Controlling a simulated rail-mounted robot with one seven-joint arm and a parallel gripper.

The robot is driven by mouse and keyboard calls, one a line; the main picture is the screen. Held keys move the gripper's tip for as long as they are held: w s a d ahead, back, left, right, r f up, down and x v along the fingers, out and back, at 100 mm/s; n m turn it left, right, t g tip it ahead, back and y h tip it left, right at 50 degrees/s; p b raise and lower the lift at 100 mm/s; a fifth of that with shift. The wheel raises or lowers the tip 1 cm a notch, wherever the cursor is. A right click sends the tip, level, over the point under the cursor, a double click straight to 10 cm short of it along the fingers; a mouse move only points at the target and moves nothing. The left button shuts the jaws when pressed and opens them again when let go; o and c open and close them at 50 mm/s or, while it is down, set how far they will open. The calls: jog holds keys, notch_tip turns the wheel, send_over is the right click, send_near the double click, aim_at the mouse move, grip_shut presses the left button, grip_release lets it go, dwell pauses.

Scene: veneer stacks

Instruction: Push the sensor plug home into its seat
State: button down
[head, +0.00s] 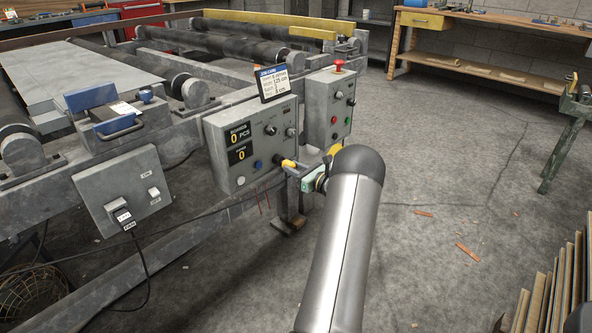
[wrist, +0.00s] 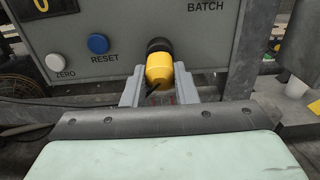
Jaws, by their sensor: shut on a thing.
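The sensor plug (wrist: 159,70) is yellow, and my gripper (wrist: 159,92) is shut on it, with a grey finger on each side. The plug's far end meets a round black seat (wrist: 160,45) on the lower face of the grey counter box (wrist: 110,20). How deep the plug sits in the seat cannot be told. In the head view the yellow plug (head: 289,163) shows at the box's lower right corner, with my gripper (head: 296,168) at it. My arm hides part of the area nearer the camera.
A blue RESET button (wrist: 98,44) and a white ZERO button (wrist: 64,31) are left of the seat. A second control box (head: 328,105) with a red stop button stands to the right. Rollers lie behind; the floor at right is mostly clear.

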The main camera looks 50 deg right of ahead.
jog(key=shift+w, duration=0.8)
jog(key=c, duration=1.1)
grip_release()
jog(key=shift+s, duration=0.15)
jog(key=s+p, duration=0.1)
jog(key=s, duration=0.4)
jog(key=s+p, duration=0.2)
jog(key=s, duration=0.4)
jog(key=s+p, duration=0.1)
jog(key=s, duration=0.5)
jog(key=shift+s+a, duration=0.1)
jog(key=shift+a, duration=0.15)
